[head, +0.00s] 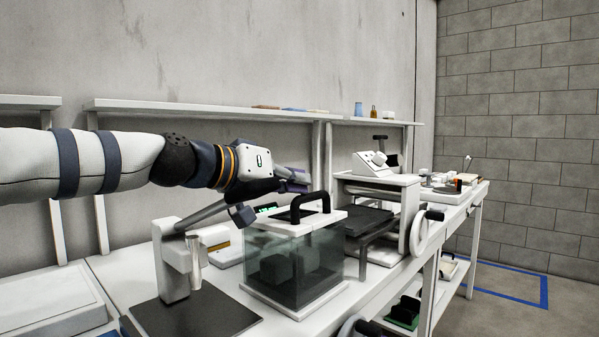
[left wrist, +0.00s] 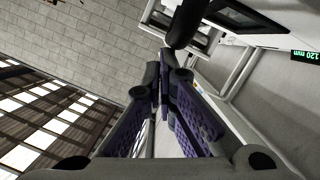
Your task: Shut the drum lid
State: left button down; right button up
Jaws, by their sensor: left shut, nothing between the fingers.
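A clear-walled box (head: 290,268) with dark contents stands on the bench, and I cannot tell whether it is the drum. Its white top (head: 318,223) looks level and carries a black arched handle (head: 325,203). My left gripper (head: 296,183) is shut and empty, just above and behind the box top in the head view. In the left wrist view its purple-padded fingers (left wrist: 163,72) meet. A dark rounded bar (left wrist: 186,22) shows just past the fingertips, apart from them as far as I can tell. My right gripper is not in view.
A grey post stand (head: 172,262) with an arm and dark base stands left of the box. A machine with a white handwheel (head: 427,230) stands to its right. A shelf (head: 200,108) runs along the wall behind. A small green display (left wrist: 304,56) shows in the left wrist view.

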pick_arm(q)
jog(key=shift+s+d+f, duration=0.15)
jog(key=shift+s+f, duration=0.05)
jog(key=shift+f, duration=0.25)
notch_tip(320, 180, up, 10)
dwell(0.3)
